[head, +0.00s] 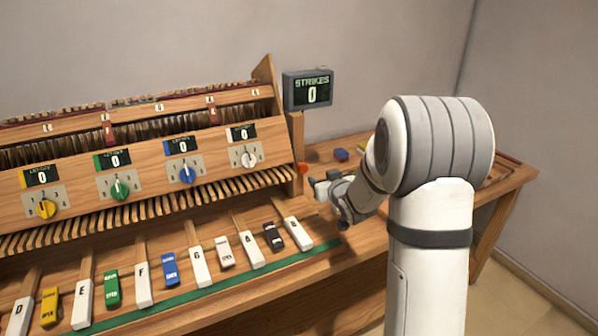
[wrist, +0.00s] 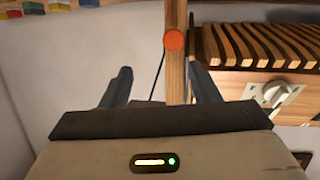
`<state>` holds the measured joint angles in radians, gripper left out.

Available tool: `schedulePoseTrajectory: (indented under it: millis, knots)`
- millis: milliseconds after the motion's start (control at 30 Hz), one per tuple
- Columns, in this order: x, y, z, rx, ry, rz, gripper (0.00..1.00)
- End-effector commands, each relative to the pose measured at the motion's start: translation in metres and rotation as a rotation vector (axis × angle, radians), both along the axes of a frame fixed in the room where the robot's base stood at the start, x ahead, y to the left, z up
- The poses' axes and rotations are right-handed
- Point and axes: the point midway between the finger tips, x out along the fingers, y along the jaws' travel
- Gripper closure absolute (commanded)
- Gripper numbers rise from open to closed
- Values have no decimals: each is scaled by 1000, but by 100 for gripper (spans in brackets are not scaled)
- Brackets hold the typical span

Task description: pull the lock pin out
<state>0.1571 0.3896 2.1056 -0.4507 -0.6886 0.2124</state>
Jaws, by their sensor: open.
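The lock pin shows as an orange-red round knob (head: 303,168) on the wooden post at the right end of the piano case. In the wrist view the knob (wrist: 174,40) faces me on a wooden post, beyond the fingertips and between their lines, nearer the right finger. My gripper (head: 322,190) is just below and right of the knob in the head view. Its two dark fingers are apart in the wrist view (wrist: 160,78), with nothing held between them. The knob looks untouched; its shaft is hidden.
A "STRIKES 0" display (head: 309,91) stands above the post. Lettered keys (head: 199,267) and a dial panel (head: 117,187) lie to the left. Small coloured blocks (head: 341,155) sit on the bench behind my arm. A wooden slat row (wrist: 265,45) is close to the right finger.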

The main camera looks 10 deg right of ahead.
Motion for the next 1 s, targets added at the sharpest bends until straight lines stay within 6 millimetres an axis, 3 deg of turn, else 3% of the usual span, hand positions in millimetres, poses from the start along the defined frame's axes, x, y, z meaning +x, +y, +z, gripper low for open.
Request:
schedulePoseTrajectory:
  millis: [33, 100, 300, 467, 800, 1000]
  knots:
    - [12, 1, -15, 22, -46, 29, 44]
    - [23, 4, -23, 51, -114, 73, 44]
    - [36, 11, -37, 111, -232, 150, 44]
    - [46, 15, -37, 123, -257, 168, 44]
    - [95, 33, -36, 124, -256, 169, 44]
    - [110, 37, -37, 123, -256, 167, 44]
